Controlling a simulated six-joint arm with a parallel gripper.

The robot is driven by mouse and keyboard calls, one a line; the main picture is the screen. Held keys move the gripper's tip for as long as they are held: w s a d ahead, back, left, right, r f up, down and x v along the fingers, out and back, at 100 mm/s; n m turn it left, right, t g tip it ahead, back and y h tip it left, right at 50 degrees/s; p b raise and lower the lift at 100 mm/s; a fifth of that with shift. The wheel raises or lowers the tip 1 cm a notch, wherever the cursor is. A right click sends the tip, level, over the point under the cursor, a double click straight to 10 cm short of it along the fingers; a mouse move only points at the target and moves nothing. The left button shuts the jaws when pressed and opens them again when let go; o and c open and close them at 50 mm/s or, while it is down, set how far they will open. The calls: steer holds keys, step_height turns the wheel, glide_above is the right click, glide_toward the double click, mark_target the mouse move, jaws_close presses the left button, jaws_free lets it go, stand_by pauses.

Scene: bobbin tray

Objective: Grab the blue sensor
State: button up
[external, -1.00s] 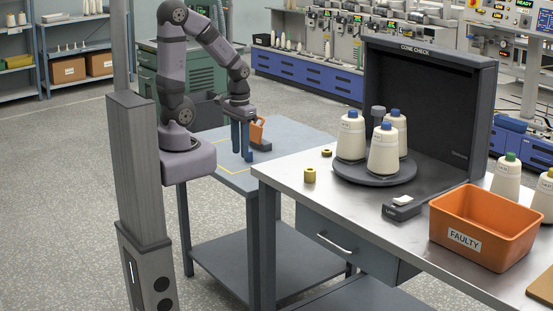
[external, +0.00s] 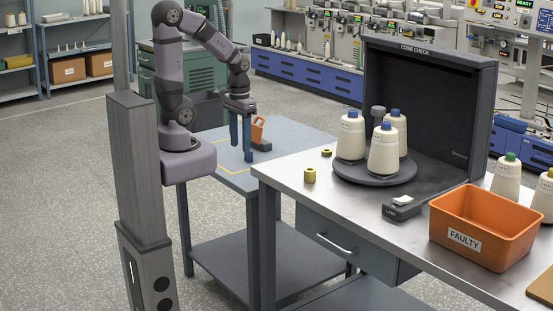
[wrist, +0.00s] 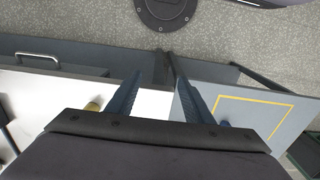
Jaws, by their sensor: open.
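My gripper (external: 241,154) is open and empty, its two blue fingers pointing down over the small side table (external: 300,143). In the wrist view my gripper (wrist: 160,84) shows its fingers spread apart, with nothing between them. No blue sensor can be clearly made out. A small blue bit (wrist: 225,124) shows beside the right finger in the wrist view, mostly hidden by the gripper body; I cannot tell what it is. An orange piece with a dark base (external: 258,130) stands on the side table, just right of and behind the fingers in the external view.
A yellow outline (wrist: 262,98) marks the side table. The steel bench (external: 290,178) beside it carries brass pieces (external: 310,176), a dark turntable (external: 350,176) with thread cones, a small dark device (external: 402,208) and an orange FAULTY bin (external: 440,225). A dark hood (external: 430,100) stands behind.

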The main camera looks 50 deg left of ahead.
steer(key=w+a+r+n+t+y+b, duration=0.15)
steer(key=w+a+t+b, duration=0.5)
steer(key=w+a, duration=0.7)
steer(key=w+a+r+t+y+b, duration=0.25)
steer(key=w+a+t+b, duration=0.45)
steer(key=a, duration=1.2)
steer(key=s+f+m+t+h+b, duration=0.2)
steer(key=s+m+t+h, duration=0.15)
steer(key=s+h, duration=0.3)
glide_toward(249, 156)
steer(key=shift+w+a+r+t, duration=0.15)
steer(key=shift+w+a+t, duration=0.05)
steer(key=shift+w+a, duration=0.25)
steer(key=shift+w+a+r+t, duration=0.2)
steer(key=shift+w+a, duration=0.15)
steer(key=shift+a, duration=0.15)
steer(key=shift+w+d+f+p, duration=0.1)
steer(key=shift+w+d+p, duration=0.2)
steer(key=shift+w, duration=0.7)
steer(key=shift+w+d+r+p, duration=0.15)
steer(key=shift+w+p, duration=0.25)
steer(key=shift+w, duration=0.55)
steer(key=shift+w+d+f+p, duration=0.15)
steer(key=shift+w+d+p, duration=0.2)
steer(key=shift+w, duration=1.3)
